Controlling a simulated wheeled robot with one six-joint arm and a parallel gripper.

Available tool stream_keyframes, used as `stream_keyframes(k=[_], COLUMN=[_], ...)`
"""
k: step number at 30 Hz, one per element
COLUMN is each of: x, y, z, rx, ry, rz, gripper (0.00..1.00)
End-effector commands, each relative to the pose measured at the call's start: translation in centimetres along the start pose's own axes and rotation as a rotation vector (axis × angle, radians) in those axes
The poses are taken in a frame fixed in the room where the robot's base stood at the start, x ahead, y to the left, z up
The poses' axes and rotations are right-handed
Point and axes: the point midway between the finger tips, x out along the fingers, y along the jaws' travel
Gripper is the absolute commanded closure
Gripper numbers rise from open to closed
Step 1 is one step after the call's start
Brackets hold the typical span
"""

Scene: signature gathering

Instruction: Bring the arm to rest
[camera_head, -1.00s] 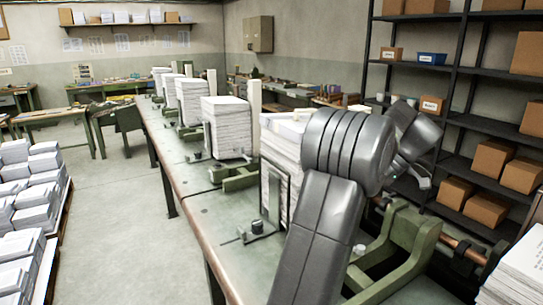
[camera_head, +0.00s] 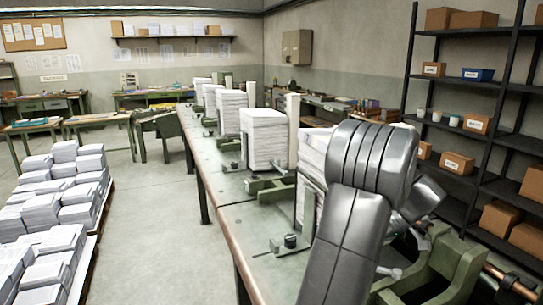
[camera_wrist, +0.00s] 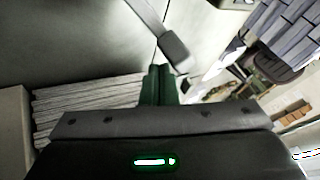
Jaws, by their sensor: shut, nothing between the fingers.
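My arm rises at the right of the head view, with its big grey joint in front of the bench. My gripper (camera_wrist: 160,85) shows in the wrist view as two dark green fingers side by side, shut with nothing between them. In the head view the gripper is mostly hidden behind my arm. In the wrist view a stack of paper (camera_wrist: 85,108) lies to the left of the fingers; I cannot tell whether they touch it.
A long green bench (camera_head: 225,190) carries several paper stacks (camera_head: 264,140) in a row. Stacks on a pallet (camera_head: 92,255) stand at the left. Black shelving (camera_head: 407,75) with boxes is at the right. Bare floor (camera_head: 150,225) lies between pallet and bench.

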Motion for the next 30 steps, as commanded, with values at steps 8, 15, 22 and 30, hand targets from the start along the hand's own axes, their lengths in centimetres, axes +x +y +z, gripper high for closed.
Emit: stream_keyframes(k=[8,15,22,30], x=[0.9,0.9,-1.1,-6.4], y=[0.0,0.0,0.1,0.1], z=[0.0,0.0,0.0,0.1], rx=[0.000,0.000,-0.001,0.000], ry=[0.000,0.000,0.001,0.002], rz=[0.000,0.000,0.003,0.004], gripper=[1.00,1.00,1.00,1.00])
